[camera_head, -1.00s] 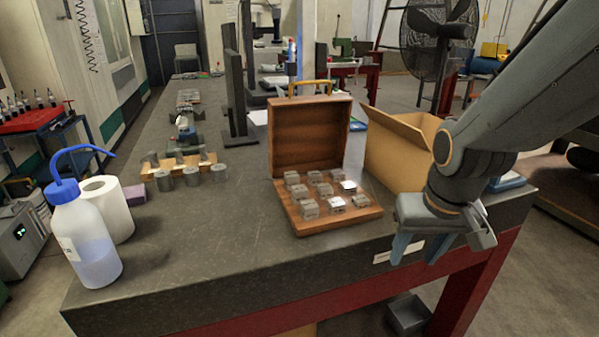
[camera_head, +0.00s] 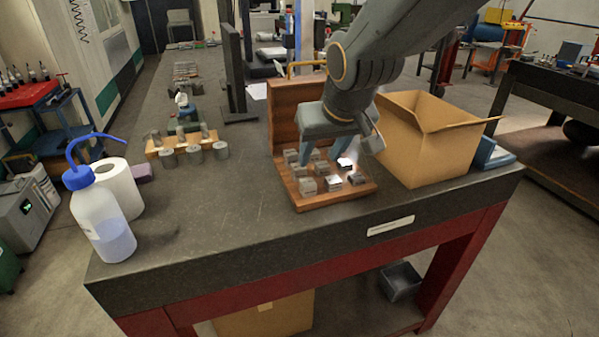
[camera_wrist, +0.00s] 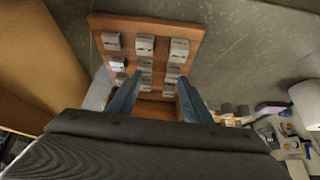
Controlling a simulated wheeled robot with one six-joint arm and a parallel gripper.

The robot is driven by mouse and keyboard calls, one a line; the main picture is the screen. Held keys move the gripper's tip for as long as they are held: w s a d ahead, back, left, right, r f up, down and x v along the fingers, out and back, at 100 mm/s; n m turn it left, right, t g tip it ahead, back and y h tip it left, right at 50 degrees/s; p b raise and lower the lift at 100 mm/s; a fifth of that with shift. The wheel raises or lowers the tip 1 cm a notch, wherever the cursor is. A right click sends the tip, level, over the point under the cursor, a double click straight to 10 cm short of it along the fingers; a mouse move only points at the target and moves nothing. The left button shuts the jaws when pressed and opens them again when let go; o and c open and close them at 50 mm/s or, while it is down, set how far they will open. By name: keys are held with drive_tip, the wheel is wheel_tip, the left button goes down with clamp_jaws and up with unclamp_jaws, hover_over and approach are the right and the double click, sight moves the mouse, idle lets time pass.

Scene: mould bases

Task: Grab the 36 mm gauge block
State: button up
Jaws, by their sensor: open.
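Several small grey metal gauge blocks stand in rows in an open wooden case (camera_head: 366,189). The front ones include a block at the left (camera_head: 307,187), one in the middle (camera_head: 333,183) and one at the right (camera_head: 356,178). Their size marks are too small to read, so I cannot tell which is 36 mm. My gripper (camera_head: 318,160) is open above the back part of the case, fingers pointing down. In the wrist view my gripper (camera_wrist: 155,95) spreads its fingers either side of the middle column of blocks (camera_wrist: 144,46). Nothing is visibly held.
An open cardboard box (camera_head: 425,150) stands right of the case. The raised case lid (camera_head: 283,108) is behind the blocks. A wash bottle (camera_head: 103,222), a paper roll (camera_head: 122,188) and metal cylinders (camera_head: 194,154) are at the left.

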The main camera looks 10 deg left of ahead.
sight(299, 172)
drive_tip(key=a, duration=0.1)
drive_tip(key=a+r, duration=0.1)
drive_tip(key=shift+s+a+n, duration=0.1)
drive_tip(key=shift+a+n, duration=0.2)
drive_tip(key=shift+a, duration=0.05)
drive_tip(key=shift+p+x, duration=0.8)
drive_tip(key=shift+x, duration=3.05)
drive_tip(key=shift+s+a, duration=0.15)
drive_tip(key=shift+s, duration=0.05)
clamp_jaws()
